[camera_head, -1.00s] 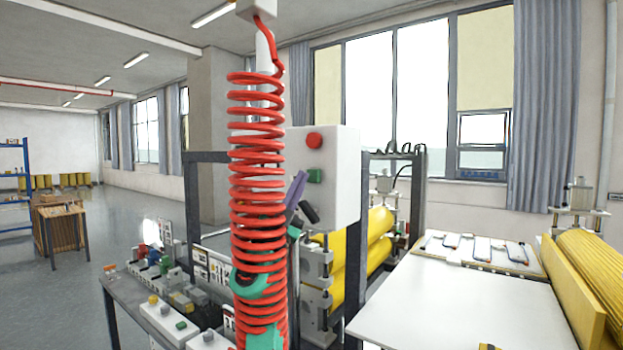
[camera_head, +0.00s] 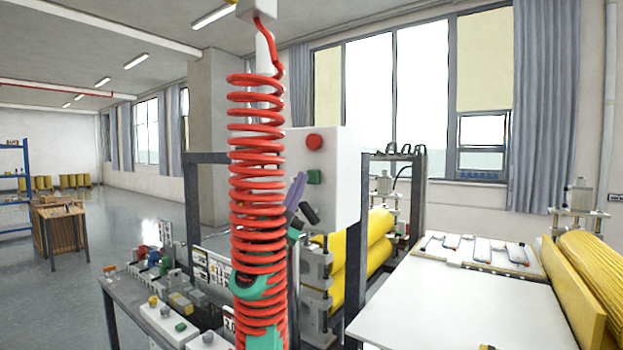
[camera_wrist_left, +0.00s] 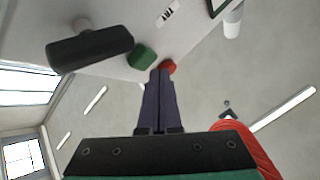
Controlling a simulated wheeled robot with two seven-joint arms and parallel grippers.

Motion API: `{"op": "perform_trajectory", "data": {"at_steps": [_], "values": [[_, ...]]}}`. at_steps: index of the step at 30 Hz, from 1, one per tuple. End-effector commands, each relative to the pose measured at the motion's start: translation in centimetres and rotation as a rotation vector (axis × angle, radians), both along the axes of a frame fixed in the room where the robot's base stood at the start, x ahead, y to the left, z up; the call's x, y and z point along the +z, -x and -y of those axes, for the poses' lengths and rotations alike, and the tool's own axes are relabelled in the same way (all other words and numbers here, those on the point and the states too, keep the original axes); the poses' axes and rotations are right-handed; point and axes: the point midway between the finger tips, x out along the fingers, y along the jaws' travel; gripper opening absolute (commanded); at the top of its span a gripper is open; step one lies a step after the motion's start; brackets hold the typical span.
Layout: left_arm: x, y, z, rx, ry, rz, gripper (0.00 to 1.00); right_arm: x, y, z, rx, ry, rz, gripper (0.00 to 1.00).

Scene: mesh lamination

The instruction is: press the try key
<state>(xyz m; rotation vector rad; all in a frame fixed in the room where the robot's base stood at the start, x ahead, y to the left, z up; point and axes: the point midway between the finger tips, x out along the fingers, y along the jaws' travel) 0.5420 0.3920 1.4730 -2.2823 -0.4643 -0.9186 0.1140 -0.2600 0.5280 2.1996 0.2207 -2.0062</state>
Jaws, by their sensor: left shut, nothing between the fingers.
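A white control box (camera_head: 337,175) stands behind the red coil, with a red button (camera_head: 314,141), a green button (camera_head: 314,177) and a black cylindrical part (camera_head: 309,213) on it. My left gripper (camera_head: 299,182) has purple fingers and is shut and empty in front of the box, close to the green button. In the left wrist view the closed fingers (camera_wrist_left: 160,74) point towards the red button (camera_wrist_left: 168,67), which they partly cover. The green button (camera_wrist_left: 141,56) and black part (camera_wrist_left: 90,48) lie to their left there. I cannot read which one is the try key. My right gripper is not in view.
The red coiled hose (camera_head: 258,200) hangs in front of my left gripper and hides part of it. A bench (camera_head: 120,290) with small button boxes is at the lower left. Yellow rollers (camera_head: 350,265) and a white table (camera_head: 465,300) are to the right.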

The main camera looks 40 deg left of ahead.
Motion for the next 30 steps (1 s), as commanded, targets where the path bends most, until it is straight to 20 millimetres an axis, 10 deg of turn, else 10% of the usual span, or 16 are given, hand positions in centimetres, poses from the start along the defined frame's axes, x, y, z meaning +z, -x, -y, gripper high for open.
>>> {"op": "perform_trajectory", "data": {"at_steps": [30], "values": [[0.06, -0.83, 0.00, 0.000, -0.001, 0.001, 0.00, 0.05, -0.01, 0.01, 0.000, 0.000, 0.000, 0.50]]}}
